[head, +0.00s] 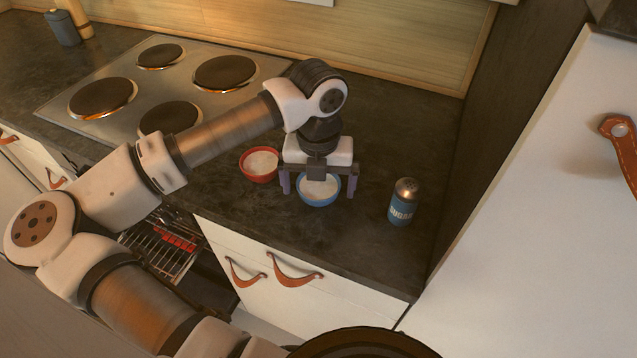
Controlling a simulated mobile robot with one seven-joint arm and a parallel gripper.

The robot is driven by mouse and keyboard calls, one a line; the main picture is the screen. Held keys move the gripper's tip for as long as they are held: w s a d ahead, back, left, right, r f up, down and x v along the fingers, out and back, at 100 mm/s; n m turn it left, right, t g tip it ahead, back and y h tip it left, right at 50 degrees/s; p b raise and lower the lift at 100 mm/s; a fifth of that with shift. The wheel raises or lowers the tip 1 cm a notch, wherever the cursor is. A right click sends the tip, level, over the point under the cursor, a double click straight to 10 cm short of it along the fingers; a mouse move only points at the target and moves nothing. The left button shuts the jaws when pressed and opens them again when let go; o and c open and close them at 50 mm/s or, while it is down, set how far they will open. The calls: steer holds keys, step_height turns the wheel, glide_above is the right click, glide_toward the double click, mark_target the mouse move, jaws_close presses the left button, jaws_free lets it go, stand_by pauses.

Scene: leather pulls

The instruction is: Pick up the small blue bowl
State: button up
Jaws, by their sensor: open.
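The small blue bowl (320,201) stands upright on the dark countertop and holds something white. My gripper (319,190) is open and points down over it, with one finger on the left side of the bowl and one on the right. Part of the bowl's back rim is hidden by the gripper. I cannot tell whether the fingers touch the bowl.
A red bowl (259,178) with white contents stands close on the left of my gripper. A blue sugar shaker (403,203) stands to the right. A hob (150,85) is at the back left. The dark counter (400,130) is clear behind the shaker.

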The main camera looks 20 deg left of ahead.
steer(key=shift+f, duration=0.5)
steer(key=c, duration=1.1)
steer(key=shift+r, duration=0.2)
